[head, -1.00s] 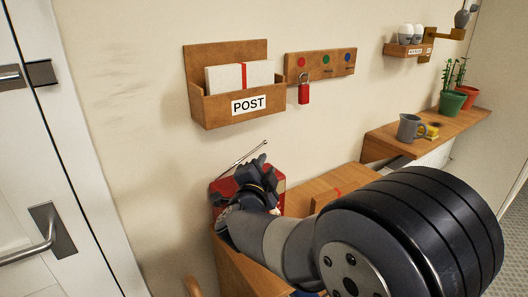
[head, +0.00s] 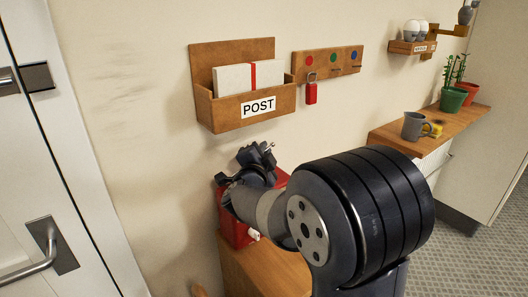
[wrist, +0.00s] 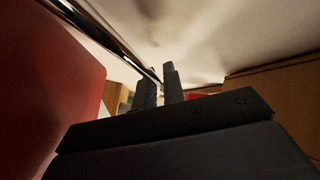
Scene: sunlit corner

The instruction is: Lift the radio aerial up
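The red radio (head: 232,222) stands on the wooden cabinet against the wall, partly hidden behind my arm. It also fills the left of the wrist view (wrist: 45,90). Its thin metal aerial (wrist: 105,38) runs slantwise from the upper left to my fingers in the wrist view. In the head view, only what looks like its tip (head: 271,145) shows, just right of my gripper (head: 258,157). My gripper is above the radio. In the wrist view its two fingers (wrist: 160,88) are close together with the aerial between them, and they look shut on it.
A wooden post box (head: 212,110) with letters hangs on the wall above my gripper. A shelf (head: 390,133) holds a grey mug and potted plants. A white door (head: 35,170) is at the left.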

